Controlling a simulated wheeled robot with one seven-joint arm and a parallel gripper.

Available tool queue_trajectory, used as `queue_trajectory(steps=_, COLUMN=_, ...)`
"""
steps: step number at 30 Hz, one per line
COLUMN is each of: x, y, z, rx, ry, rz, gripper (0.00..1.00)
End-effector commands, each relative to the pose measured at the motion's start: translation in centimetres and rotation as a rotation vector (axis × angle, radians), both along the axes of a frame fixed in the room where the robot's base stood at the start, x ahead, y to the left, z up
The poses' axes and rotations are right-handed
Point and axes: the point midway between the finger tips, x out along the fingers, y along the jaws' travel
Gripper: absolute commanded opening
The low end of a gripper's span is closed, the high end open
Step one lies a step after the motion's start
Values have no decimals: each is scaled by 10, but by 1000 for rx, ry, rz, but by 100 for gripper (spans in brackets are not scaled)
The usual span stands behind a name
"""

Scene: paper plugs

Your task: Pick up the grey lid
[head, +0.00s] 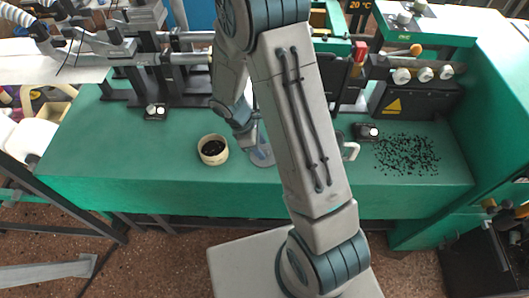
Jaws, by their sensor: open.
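A flat, round grey piece (263,158), which looks like the grey lid, lies on the green bench top just left of my upright arm link. Its right side is close to the arm, and its upper part is partly covered by the end of my arm. My gripper (252,138) hangs over the bench at the back edge of this piece, pointing down. Its fingers are small and partly hidden, and I see nothing held in it. I cannot tell whether it touches the piece.
A cream round cup (213,149) with dark contents stands left of the grey piece. A white curved handle-like part (351,151) shows right of my arm. Black bits (406,154) are scattered at the right. Machinery lines the back; the bench's left front (120,160) is clear.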

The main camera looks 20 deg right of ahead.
Motion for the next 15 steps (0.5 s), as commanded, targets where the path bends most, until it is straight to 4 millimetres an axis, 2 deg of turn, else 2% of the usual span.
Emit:
queue_trajectory(steps=4, x=-2, y=-6, z=-13, rx=0, ry=1, rz=0, gripper=44)
queue_trajectory(steps=12, x=-2, y=-6, z=-15, rx=0, ry=-1, rz=-1, gripper=44)
queue_trajectory(steps=15, x=-2, y=-6, z=-15, rx=0, ry=-1, rz=-1, gripper=16)
